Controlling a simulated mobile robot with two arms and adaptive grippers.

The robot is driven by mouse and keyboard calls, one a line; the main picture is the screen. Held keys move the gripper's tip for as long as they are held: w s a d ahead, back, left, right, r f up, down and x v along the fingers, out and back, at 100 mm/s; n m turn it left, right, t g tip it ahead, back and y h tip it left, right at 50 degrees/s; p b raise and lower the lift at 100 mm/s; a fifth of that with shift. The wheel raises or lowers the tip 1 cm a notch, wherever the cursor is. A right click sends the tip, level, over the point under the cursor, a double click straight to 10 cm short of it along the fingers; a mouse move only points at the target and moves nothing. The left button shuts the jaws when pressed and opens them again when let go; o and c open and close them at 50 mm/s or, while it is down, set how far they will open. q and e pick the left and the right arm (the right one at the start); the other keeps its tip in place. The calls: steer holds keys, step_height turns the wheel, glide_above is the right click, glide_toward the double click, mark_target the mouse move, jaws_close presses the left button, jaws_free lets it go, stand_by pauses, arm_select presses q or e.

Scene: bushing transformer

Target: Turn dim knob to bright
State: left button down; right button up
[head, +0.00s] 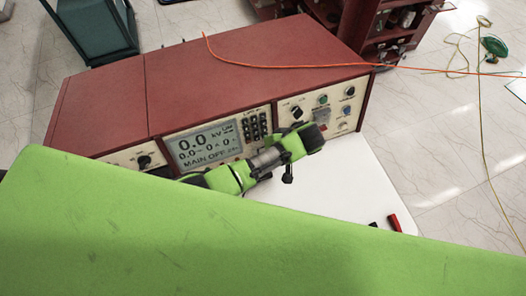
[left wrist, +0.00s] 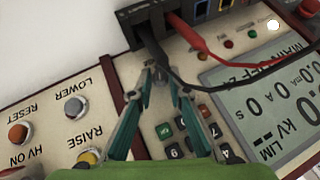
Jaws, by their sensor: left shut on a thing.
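The control panel (head: 205,140) is the front of a red console in the head view, with a lit display (head: 205,146) reading 0.0 kV. My left arm crosses in front of it, and its fingertips are hidden there. In the left wrist view my left gripper (left wrist: 158,76) points at the panel beside the keypad (left wrist: 182,138). Its fingers are closed together on a small part that they mostly cover, likely the dim knob. No dim or bright label is readable. My right gripper is not in view.
A dark terminal block (left wrist: 148,22) with red and black cables lies just beyond the fingertips. LOWER (left wrist: 74,107) and RAISE (left wrist: 88,158) buttons are to their left. A white tabletop (head: 355,185) lies before the console, and an orange cable (head: 290,67) crosses its top.

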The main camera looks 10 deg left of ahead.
arm_select(q)
steer(key=c, duration=2.1)
jaws_free()
steer(key=shift+c, duration=0.2)
steer(key=v, duration=0.7)
steer(key=shift+r, duration=0.2)
steer(key=shift+d, duration=0.1)
